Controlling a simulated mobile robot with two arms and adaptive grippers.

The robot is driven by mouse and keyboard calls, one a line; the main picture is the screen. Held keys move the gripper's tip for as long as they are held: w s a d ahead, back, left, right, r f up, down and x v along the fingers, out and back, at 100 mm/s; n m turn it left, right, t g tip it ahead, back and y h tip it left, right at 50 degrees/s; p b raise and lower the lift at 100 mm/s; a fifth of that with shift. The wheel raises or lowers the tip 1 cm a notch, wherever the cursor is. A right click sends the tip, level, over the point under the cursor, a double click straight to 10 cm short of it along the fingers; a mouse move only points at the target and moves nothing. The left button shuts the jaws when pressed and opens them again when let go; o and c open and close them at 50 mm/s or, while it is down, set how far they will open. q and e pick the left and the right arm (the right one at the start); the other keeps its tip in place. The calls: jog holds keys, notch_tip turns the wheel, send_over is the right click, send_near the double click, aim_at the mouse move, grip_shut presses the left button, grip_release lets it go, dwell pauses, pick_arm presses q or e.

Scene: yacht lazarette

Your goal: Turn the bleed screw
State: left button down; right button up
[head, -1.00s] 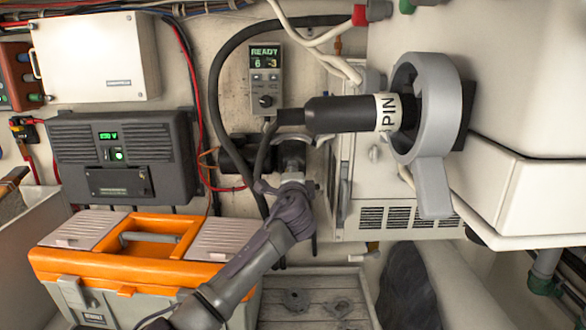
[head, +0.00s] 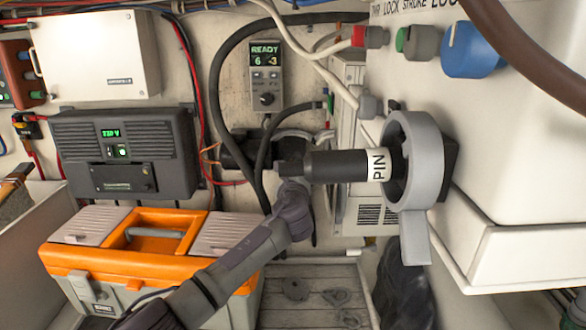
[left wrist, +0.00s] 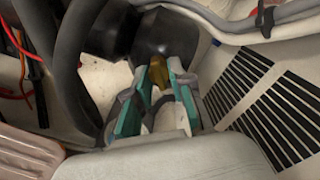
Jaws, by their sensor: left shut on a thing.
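A small brass-coloured piece, which looks like the bleed screw (left wrist: 158,72), sits at the lower side of a dark rounded housing (left wrist: 166,40) in the left wrist view. My left gripper (left wrist: 161,84), with teal finger pads, is shut on it from both sides. In the head view my left arm reaches up from the bottom, and its gripper (head: 293,178) is partly hidden beside the black cylinder marked PIN (head: 335,166). The screw is hidden there. My right gripper is in neither view.
A grey ring with a lever (head: 416,225) surrounds the PIN cylinder on the right. An orange-lidded toolbox (head: 130,265) stands below left. A controller reading READY (head: 266,80) hangs above. Black hoses (head: 218,90) and cables run close to the gripper. Vent slots (left wrist: 265,115) lie to its right.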

pick_arm(q)
jog(key=shift+a+m, duration=0.1)
jog(key=shift+m, duration=3.7)
jog(key=c, duration=1)
grip_release()
jog(key=s, duration=1.2)
jog(key=shift+f, duration=0.1)
